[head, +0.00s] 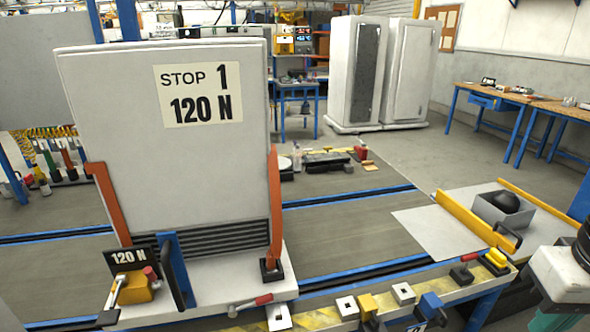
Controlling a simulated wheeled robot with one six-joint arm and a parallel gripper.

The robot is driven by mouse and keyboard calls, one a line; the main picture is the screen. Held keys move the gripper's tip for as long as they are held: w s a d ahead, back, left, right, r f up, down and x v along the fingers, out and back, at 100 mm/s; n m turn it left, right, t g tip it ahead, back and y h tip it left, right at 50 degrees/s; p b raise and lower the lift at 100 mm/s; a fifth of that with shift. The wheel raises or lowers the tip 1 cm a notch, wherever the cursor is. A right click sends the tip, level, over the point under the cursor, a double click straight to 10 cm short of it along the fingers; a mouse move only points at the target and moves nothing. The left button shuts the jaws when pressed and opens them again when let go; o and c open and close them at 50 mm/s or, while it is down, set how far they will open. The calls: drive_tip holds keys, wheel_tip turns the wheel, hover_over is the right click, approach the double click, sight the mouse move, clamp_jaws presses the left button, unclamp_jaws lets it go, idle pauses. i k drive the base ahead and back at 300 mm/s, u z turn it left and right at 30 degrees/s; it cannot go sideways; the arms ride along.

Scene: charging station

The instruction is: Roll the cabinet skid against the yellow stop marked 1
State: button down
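The cabinet skid is a tall pale grey cabinet (165,165) on a white base (215,305), at the left in the head view. A label (198,94) on it reads "STOP 1 120 N". Orange braces (274,205) hold its sides, and dark slats run across its lower front. A black plate (127,257) at its lower left reads "120 N", beside a yellow block (138,288). Yellow bars (472,222) stand on a pale plate at the right; I see no readable 1 on them. My gripper's fingers are not in view.
A grey box with a black ball (507,202) sits between the yellow bars. A striped bench edge (325,318) with clamps and blocks runs along the front. Workbenches (500,95) stand at back right.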

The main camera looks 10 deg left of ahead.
sight(175, 135)
drive_tip(key=u, duration=0.4)
drive_tip(key=k, duration=0.6)
drive_tip(key=u, duration=0.8)
drive_tip(key=i, duration=0.45)
drive_tip(key=u, duration=0.1)
